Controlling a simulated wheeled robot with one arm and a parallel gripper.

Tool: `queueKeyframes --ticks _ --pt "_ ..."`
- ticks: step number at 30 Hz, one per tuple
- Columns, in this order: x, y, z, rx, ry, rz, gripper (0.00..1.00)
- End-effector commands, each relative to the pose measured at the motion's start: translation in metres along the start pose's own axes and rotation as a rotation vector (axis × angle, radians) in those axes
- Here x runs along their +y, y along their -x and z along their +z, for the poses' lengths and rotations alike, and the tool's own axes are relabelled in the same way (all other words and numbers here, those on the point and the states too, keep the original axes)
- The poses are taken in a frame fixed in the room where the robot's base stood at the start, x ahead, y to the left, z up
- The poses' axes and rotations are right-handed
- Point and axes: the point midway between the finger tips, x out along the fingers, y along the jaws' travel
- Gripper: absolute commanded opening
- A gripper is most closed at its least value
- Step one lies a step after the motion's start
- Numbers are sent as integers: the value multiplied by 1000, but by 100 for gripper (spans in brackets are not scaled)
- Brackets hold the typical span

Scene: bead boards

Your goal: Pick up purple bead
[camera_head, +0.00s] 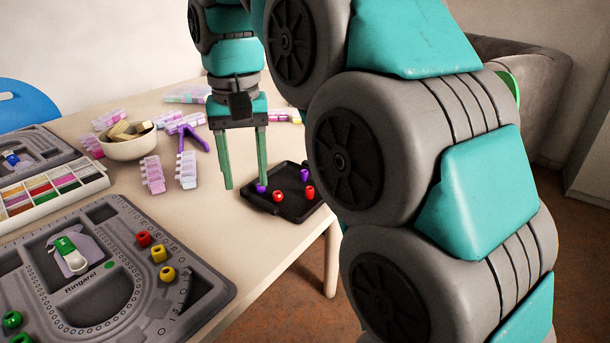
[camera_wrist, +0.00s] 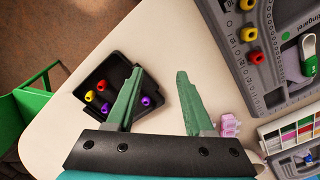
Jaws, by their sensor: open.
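A black tray (camera_head: 290,207) lies near the table's corner with several beads in it. One purple bead (camera_head: 261,188) is at its left side, just under the tip of my gripper's right finger in the head view. Another purple bead (camera_head: 304,175) is farther right, near red beads (camera_head: 309,192). My gripper (camera_head: 245,187) is open and empty, pointing down. In the wrist view, my gripper (camera_wrist: 160,73) has its left finger over the edge of the tray (camera_wrist: 122,66) and its right finger over bare table. A purple bead (camera_wrist: 146,101) shows beside the left finger there.
A bead board (camera_head: 140,290) with loose beads and a compartment box (camera_head: 50,195) fill the left of the table. A white bowl (camera_head: 128,148), pill boxes (camera_head: 152,175) and a purple tool (camera_head: 192,138) stand behind. Bare table lies left of the tray.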

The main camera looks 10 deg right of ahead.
Motion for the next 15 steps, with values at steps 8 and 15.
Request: queueKeyframes --ticks 8,15 --pt "20 -13 -26 80 -34 12 31" --pt "76 -23 -86 289 -88 77 31"
